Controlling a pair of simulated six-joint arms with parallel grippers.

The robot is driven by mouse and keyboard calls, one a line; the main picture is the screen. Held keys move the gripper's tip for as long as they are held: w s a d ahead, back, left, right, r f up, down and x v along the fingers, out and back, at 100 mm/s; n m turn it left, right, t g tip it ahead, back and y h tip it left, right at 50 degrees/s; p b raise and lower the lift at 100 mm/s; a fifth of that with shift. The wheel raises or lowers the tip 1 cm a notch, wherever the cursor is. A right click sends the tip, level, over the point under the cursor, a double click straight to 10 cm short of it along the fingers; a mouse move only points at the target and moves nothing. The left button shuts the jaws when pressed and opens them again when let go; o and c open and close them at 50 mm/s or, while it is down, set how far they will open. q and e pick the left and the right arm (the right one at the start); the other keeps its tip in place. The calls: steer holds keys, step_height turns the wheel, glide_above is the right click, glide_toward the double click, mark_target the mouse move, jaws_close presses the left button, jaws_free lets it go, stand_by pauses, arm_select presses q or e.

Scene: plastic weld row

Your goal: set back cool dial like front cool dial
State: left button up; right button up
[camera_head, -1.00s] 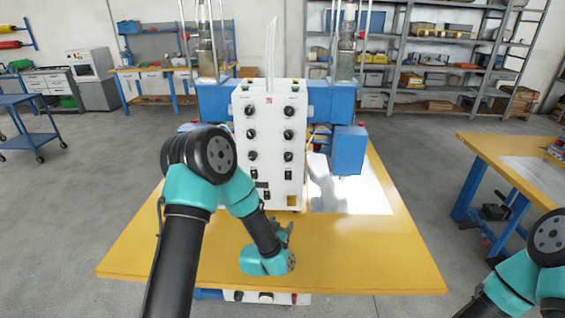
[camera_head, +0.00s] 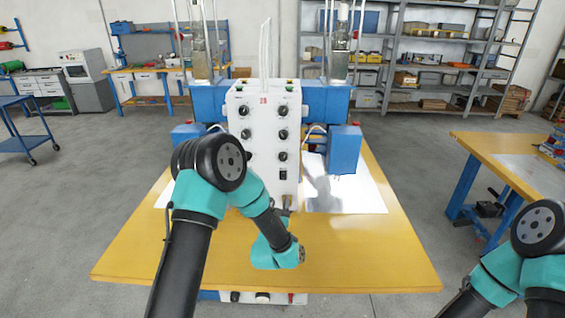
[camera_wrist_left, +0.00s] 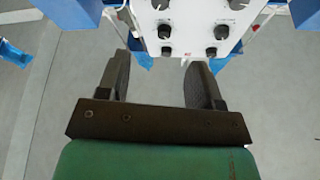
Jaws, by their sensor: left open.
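The white control panel (camera_head: 264,125) stands at the back middle of the yellow table, with black dials in two columns. An upper left dial (camera_head: 243,110) and an upper right dial (camera_head: 283,111) show clearly; my left arm hides the panel's lower left. The labels are too small to read, so I cannot tell which are the front and back cool dials. My left gripper (camera_wrist_left: 160,78) is open and empty in the left wrist view, its fingers apart from the dials (camera_wrist_left: 166,52) (camera_wrist_left: 211,52) beyond them. In the head view it is mostly hidden behind my forearm. My right gripper is out of view.
Blue machine housings flank the panel, with a blue box (camera_head: 343,150) low on its right. A pale shiny sheet (camera_head: 350,195) lies on the yellow table (camera_head: 370,250). The table's front right is clear. Another workbench (camera_head: 500,160) stands at the right.

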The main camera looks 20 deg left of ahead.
mark_target(283, 158)
arm_select(q)
steer(key=x, duration=1.6)
steer(key=shift+w+a, duration=0.1)
steer(key=shift+w, duration=0.25)
steer(key=shift+c, duration=0.4)
steer(key=c, duration=0.8)
steer(key=shift+c, duration=0.2)
